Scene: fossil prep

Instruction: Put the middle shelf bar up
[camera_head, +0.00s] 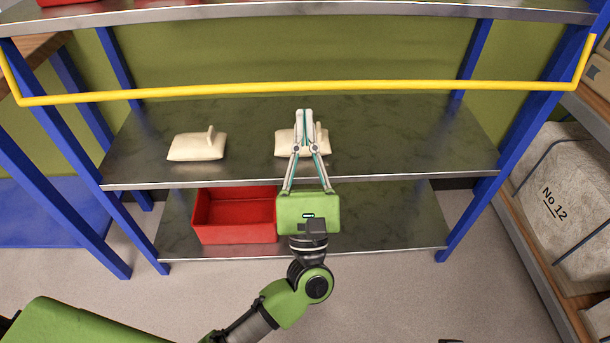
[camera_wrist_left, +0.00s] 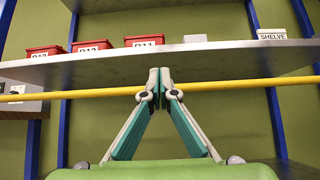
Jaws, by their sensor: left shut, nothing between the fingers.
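The yellow shelf bar (camera_head: 300,88) runs across the front of the blue rack, above the middle shelf (camera_head: 250,165) and below the upper one. Its bent ends meet the front posts. The bar (camera_wrist_left: 250,84) also crosses the left wrist view, just under the upper shelf's edge. My left gripper (camera_head: 304,112) is shut and empty, pointing toward the rack. In the head view its fingertips show just below the bar's middle. In the left wrist view the fingers (camera_wrist_left: 159,75) cover part of the bar; I cannot tell whether they touch it. My right gripper is not in view.
A red bin (camera_head: 236,238) stands on the bottom shelf. Labelled red bins (camera_wrist_left: 92,46) stand on the upper shelf. Another rack with a wrapped block (camera_head: 570,200) is at right.

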